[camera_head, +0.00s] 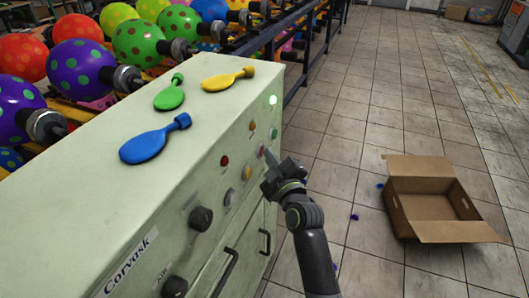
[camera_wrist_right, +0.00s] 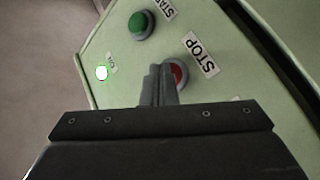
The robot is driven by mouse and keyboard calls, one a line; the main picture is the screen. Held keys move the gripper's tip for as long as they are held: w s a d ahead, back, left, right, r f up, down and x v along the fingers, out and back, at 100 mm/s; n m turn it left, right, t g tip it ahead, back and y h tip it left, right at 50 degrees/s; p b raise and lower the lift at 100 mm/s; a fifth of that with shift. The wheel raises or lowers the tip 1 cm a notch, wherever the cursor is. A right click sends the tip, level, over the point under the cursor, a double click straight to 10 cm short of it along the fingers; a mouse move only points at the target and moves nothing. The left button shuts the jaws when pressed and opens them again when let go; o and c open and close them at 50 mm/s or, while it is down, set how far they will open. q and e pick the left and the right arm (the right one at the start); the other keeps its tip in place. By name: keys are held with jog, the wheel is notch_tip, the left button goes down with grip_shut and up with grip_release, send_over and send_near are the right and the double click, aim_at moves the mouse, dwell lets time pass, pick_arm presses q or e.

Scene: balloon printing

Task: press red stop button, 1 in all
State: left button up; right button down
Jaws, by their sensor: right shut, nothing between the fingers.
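The red stop button (camera_wrist_right: 180,75) sits in a grey ring beside a STOP label on the pale green cabinet (camera_head: 90,190). In the wrist view its left part is hidden behind the fingers of my right gripper (camera_wrist_right: 160,82). In the head view my right gripper (camera_head: 270,160) is at the cabinet's control face, its fingertips beside the button. The fingers are shut and empty. I cannot tell whether they touch the button. My left gripper is not in view.
A green start button (camera_wrist_right: 138,22) and a lit lamp (camera_wrist_right: 101,73) are nearby. Blue (camera_head: 143,147), green (camera_head: 169,97) and yellow (camera_head: 222,82) flat balloons lie on the cabinet top. An open cardboard box (camera_head: 430,187) stands on the floor at right.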

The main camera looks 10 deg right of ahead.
jog(key=s+d, duration=0.3)
jog(key=d, duration=0.2)
jog(key=shift+s+d, duration=0.35)
jog(key=shift+s, duration=0.05)
dwell(0.9)
dwell(0.4)
